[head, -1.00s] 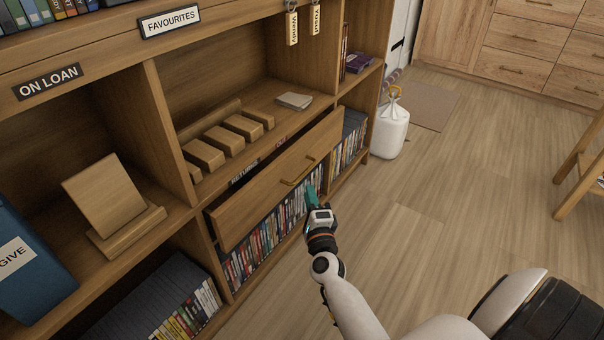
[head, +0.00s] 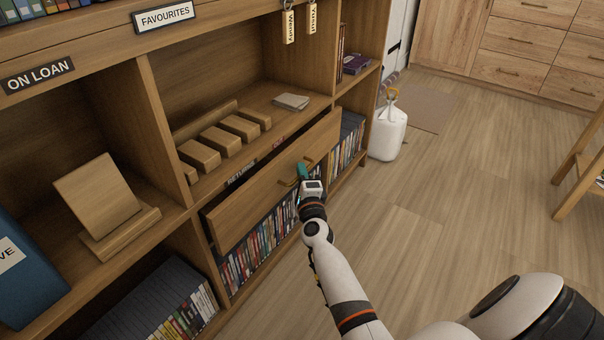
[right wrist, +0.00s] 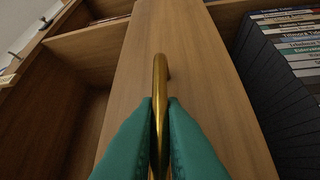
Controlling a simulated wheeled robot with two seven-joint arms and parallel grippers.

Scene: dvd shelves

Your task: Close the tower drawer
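The wooden drawer (head: 262,195) sits in the shelf unit below the compartment with wooden blocks. Its front stands out from the unit, so it is partly open. It has a brass handle, which shows large in the right wrist view (right wrist: 159,75). My right gripper (head: 304,172) is at the handle in the head view. In the right wrist view its teal fingers (right wrist: 160,115) lie close on both sides of the handle bar, with the bar between them, and look shut on it. The drawer's inside is mostly hidden in the head view. My left gripper is out of view.
A row of DVDs (head: 262,252) stands on the shelf below the drawer. Wooden blocks (head: 219,139) and a small stack (head: 291,101) lie above it. A white container (head: 388,133) stands on the floor past the unit. The floor to the right is mostly free.

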